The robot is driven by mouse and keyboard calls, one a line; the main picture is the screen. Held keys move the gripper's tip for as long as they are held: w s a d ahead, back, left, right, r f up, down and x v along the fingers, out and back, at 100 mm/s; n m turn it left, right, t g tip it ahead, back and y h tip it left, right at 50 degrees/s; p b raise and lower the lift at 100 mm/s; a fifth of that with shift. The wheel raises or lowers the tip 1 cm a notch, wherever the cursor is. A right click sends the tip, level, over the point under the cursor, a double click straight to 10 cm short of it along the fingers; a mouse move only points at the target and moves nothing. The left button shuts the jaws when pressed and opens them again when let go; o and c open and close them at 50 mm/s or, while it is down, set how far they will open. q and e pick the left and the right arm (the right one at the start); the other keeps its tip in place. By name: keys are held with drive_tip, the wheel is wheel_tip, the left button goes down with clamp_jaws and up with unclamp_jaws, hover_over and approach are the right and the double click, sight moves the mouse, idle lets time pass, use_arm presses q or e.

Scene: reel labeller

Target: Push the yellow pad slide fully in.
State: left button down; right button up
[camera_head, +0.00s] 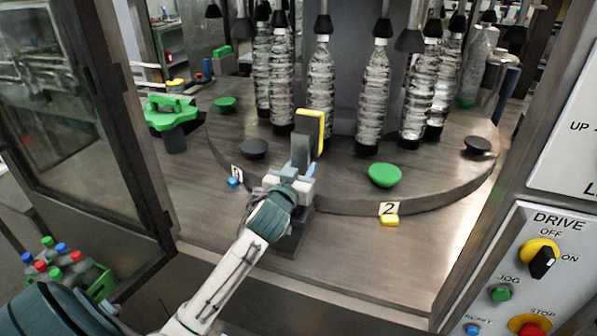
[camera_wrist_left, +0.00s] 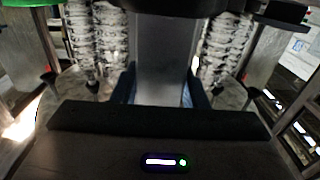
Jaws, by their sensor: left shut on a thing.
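The yellow pad slide (camera_head: 322,131) stands upright at the near left part of the round table, with a dark grey face towards me and a yellow edge. My left gripper (camera_head: 301,165) reaches it from the front and is shut on its grey part. In the left wrist view the grey block (camera_wrist_left: 163,70) fills the middle, with the dark fingers on both sides of it. The arm and gripper hide the lower part of the slide, so I cannot tell how far in it sits. My right gripper is not in view.
Several clear bottles (camera_head: 373,95) stand on the round table (camera_head: 340,190) behind the slide. A green disc (camera_head: 384,175) and a label "2" (camera_head: 389,208) lie to the right. A control panel (camera_head: 530,270) stands at the right, and a glass door (camera_head: 75,110) at the left.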

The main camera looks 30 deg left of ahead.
use_arm(q)
drive_tip(key=shift+r, duration=0.1)
drive_tip(key=c, duration=1)
unclamp_jaws()
drive_tip(key=shift+o, duration=0.8)
drive_tip(key=shift+w, duration=0.15)
drive_tip(key=shift+s+f, duration=0.2)
drive_tip(key=shift+s, duration=0.15)
drive_tip(key=b+v, duration=0.3)
drive_tip(key=v, duration=0.7)
drive_tip(key=shift+b, duration=0.35)
drive_tip(key=shift+r, duration=0.1)
